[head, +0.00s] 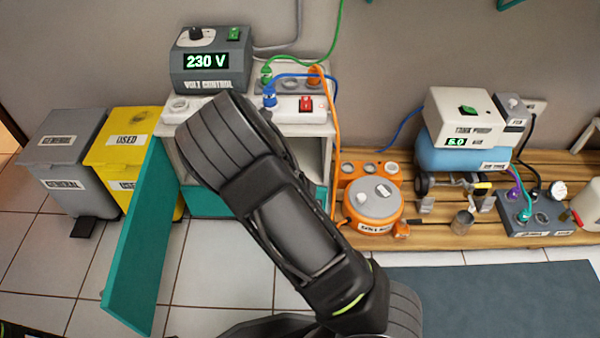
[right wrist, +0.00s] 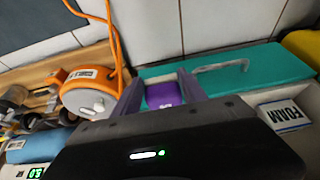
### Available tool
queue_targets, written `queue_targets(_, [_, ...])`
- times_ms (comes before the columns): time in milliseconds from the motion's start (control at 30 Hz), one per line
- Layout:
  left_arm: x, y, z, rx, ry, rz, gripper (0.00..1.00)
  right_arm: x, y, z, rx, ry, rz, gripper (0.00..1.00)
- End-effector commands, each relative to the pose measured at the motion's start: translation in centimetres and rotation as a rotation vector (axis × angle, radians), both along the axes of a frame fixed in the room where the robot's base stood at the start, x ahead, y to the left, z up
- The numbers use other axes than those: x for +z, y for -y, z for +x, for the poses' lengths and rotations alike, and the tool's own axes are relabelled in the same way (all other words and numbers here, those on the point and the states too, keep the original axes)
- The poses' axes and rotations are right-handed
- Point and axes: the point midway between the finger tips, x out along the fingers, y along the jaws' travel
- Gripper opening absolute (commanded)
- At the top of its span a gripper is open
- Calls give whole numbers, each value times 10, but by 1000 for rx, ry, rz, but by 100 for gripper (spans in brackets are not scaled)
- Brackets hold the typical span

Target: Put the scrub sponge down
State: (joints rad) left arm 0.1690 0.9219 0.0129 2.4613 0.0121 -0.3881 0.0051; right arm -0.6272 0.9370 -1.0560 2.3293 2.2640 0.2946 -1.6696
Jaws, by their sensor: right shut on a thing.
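In the right wrist view a purple block, which I take to be the scrub sponge (right wrist: 165,94), sits between the two grey fingers of my right gripper (right wrist: 158,86). The gripper is shut on it. Only part of the sponge shows above the dark gripper body. In the head view my right arm crosses the middle in front of the white cabinet (head: 320,126), and its gripper and the sponge are hidden. My left gripper is in neither view.
The cabinet's teal door (head: 140,240) stands open. The volt control box (head: 211,62) and switched power strip (head: 300,108) are on top. Grey (head: 62,150) and yellow bins (head: 125,150) stand left. An orange-and-grey unit (head: 374,200) sits right. A FOAM label (right wrist: 290,115) shows in the wrist view.

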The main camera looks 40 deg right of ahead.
Motion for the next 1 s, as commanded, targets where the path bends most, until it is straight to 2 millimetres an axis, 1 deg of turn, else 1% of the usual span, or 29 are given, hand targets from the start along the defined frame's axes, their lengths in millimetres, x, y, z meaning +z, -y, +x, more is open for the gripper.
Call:
queue_targets(33, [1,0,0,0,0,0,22,1,7,9,-6,6,3,6])
queue_targets(167, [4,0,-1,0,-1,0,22,2,25,30,-9,7,3,6])
queue_targets(200, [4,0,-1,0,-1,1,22,3,32,38,-11,10,1,6])
queue_targets(500, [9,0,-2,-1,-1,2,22,2,66,84,-8,7,0,6])
queue_targets(600, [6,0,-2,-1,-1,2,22,0,74,96,-4,5,-3,6])
queue_targets(767, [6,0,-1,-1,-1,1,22,1,78,103,-1,3,-2,6])
queue_targets(1000, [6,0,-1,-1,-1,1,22,1,77,103,0,3,-2,6])
